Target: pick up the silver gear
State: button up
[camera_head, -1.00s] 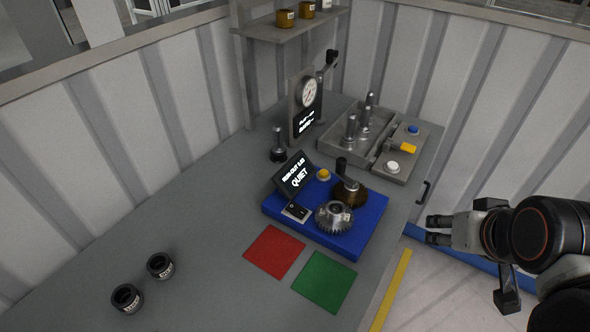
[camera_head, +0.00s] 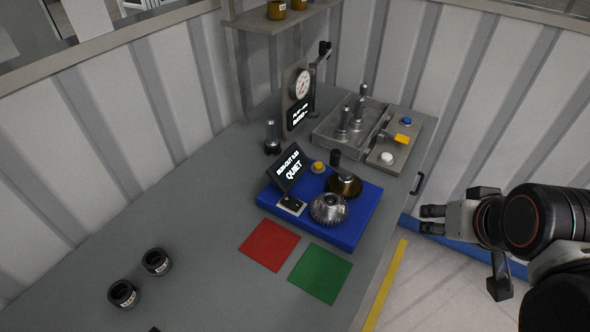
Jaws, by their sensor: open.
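The silver gear (camera_head: 328,208) sits on the front part of the blue base (camera_head: 345,236), with its toothed rim and raised hub in view. My gripper (camera_head: 432,220) is at the right, beyond the table's right edge and apart from the silver gear. Its two fingers point left with a gap between them, and nothing is in them.
A red square (camera_head: 268,245) and a green square (camera_head: 319,273) lie in front of the base. A tilted display (camera_head: 291,168) stands at its left. Two dark rings (camera_head: 123,293) lie at the left. A grey tray (camera_head: 325,132) with posts stands behind. The table's left middle is clear.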

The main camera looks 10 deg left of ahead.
aim_at(324, 213)
jog(key=i+l+u, duration=0.1)
jog(key=u, duration=0.25)
jog(key=l+u, duration=0.15)
jog(key=u, duration=0.2)
jog(key=i+l+u, duration=0.1)
jog(key=u, duration=0.25)
jog(key=l, duration=0.1)
